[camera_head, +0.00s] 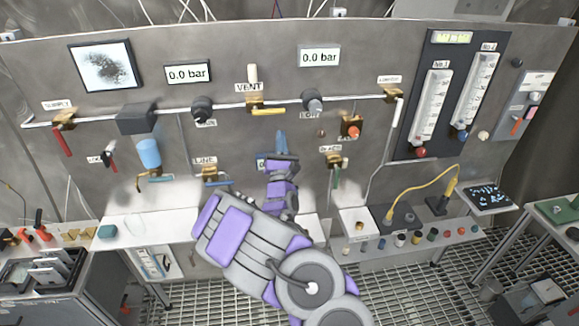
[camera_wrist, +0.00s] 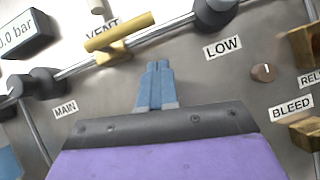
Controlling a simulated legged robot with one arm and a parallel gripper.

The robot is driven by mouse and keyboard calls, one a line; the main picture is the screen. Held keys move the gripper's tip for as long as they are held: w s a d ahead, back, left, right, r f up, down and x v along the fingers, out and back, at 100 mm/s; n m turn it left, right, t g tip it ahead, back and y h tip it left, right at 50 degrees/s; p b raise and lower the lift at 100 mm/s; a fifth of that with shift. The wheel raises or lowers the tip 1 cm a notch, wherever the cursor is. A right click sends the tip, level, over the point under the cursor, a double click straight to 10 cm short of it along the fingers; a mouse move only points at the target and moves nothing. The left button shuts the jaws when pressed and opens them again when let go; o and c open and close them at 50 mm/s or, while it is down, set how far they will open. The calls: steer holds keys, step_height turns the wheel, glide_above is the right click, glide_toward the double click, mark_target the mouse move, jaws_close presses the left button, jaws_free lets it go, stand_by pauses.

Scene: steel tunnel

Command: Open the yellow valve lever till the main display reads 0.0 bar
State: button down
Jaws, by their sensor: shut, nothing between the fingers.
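The yellow valve lever (camera_head: 268,111) sits on the brass VENT valve (camera_head: 254,101) in the middle of the panel. It lies roughly along the pipe; it also shows in the wrist view (camera_wrist: 119,32) at upper left. Two displays, left (camera_head: 187,74) and right (camera_head: 319,57), both read 0.0 bar. My gripper (camera_head: 281,135) has its blue fingers together and empty, below and slightly right of the lever. In the wrist view the fingertips (camera_wrist: 158,64) are apart from the lever in the picture; their exact distance from the panel is unclear.
The MAIN regulator knob (camera_head: 202,109) is left of the vent valve, and the LOW knob (camera_head: 312,101) is right of it. The BLEED valve (camera_head: 335,160) stands lower right. A shelf (camera_head: 150,226) and a yellow cable (camera_head: 420,190) are below the panel.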

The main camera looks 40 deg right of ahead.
steer(key=a+r+v, duration=0.1)
steer(key=v, duration=0.9)
steer(key=s+d+r+m+g+h+b, duration=0.1)
steer(key=s+d+r+m+g+h, duration=0.2)
steer(key=s+r+m+g+h, duration=1.2)
steer(key=s+f+m+g+y+b, duration=0.2)
steer(key=s+f+m+g+y, duration=0.1)
steer(key=s+m+g+y, duration=1.15)
steer(key=s+a+f+n+y+b, duration=0.1)
steer(key=s+a+f+y+b, duration=0.1)
steer(key=s+a+f+y, duration=0.85)
steer(key=w+a+f+n+t+y, duration=0.1)
steer(key=w+a+f+t+y, duration=0.1)
steer(key=a, duration=0.8)
steer(key=w+a+f+n+t+y+b, duration=0.1)
steer(key=w+a+f+n+t+y, duration=0.1)
steer(key=a+t, duration=0.4)
steer(key=w+a+f+y, duration=0.1)
steer(key=a+f, duration=0.1)
steer(key=a, duration=0.2)
steer(key=shift+w+a+f, duration=0.25)
steer(key=shift+w+a, duration=0.1)
steer(key=shift+a, duration=0.05)
